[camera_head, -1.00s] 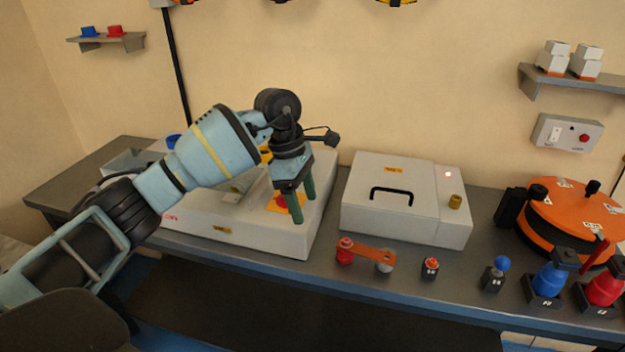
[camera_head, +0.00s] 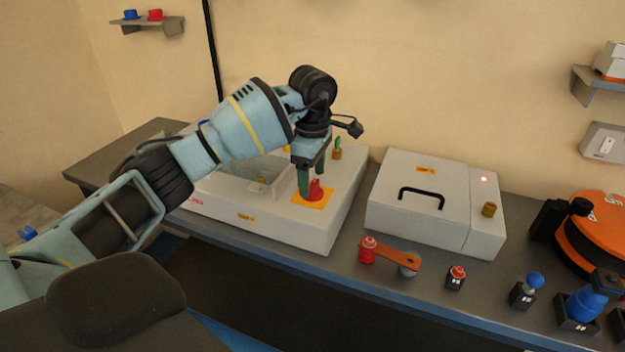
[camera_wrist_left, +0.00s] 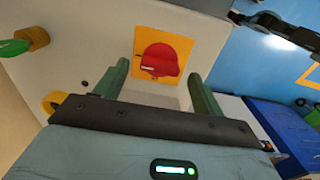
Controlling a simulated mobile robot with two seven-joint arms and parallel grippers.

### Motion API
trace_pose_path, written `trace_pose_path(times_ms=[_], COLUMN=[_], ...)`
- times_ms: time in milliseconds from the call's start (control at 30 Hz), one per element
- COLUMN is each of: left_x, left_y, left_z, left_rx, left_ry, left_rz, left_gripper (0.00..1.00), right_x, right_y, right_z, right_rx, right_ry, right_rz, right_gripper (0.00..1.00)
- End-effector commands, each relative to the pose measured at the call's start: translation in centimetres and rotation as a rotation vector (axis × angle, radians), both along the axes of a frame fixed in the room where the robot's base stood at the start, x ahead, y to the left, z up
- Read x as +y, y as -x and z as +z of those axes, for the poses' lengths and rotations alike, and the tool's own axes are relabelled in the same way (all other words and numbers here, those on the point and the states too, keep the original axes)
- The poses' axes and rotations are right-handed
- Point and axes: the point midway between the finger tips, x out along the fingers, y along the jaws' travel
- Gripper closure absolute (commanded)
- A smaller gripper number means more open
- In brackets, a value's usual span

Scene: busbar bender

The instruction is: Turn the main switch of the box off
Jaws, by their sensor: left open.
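The box (camera_head: 285,230) is a low white unit on the bench, left of the middle in the head view. Its main switch (camera_head: 316,190) is a red rotary knob on a yellow plate (camera_head: 327,201) at the right of its top. The red switch also shows in the left wrist view (camera_wrist_left: 159,59), with a pale mark on its handle. My left gripper (camera_head: 308,186) points down at the switch with green fingers. In the wrist view the open fingers (camera_wrist_left: 156,80) stand on either side of the switch, apart from it. My right gripper is not in view.
A brass knob with a green key (camera_head: 337,152) stands on the box behind the switch. A white case (camera_head: 420,205) with a black handle stands to the right. An orange bar (camera_head: 390,251), small parts and an orange round device (camera_head: 590,235) lie farther right.

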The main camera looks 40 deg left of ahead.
Motion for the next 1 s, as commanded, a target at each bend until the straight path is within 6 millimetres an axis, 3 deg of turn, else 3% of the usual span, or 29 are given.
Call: trace_pose_path(times_ms=[200, 500, 833, 1000], left_x=[0.0, 0.0, 0.0, 0.0], left_y=[0.0, 0.0, 0.0, 0.0], left_z=[-1.7, -1.8, -1.8, -1.8], left_rx=[0.0, -0.001, -0.001, -0.001], left_ry=[0.0, 0.001, 0.001, 0.001], left_rz=[0.0, 0.0, 0.0, 0.007], left_gripper=[0.31, 0.32, 0.75, 0.76], right_x=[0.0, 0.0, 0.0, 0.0], right_y=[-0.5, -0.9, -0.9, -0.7], right_z=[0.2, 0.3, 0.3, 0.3], right_rx=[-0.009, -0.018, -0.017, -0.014], right_ry=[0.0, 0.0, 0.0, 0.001], right_rz=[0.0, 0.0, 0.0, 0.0], right_gripper=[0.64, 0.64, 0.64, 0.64])
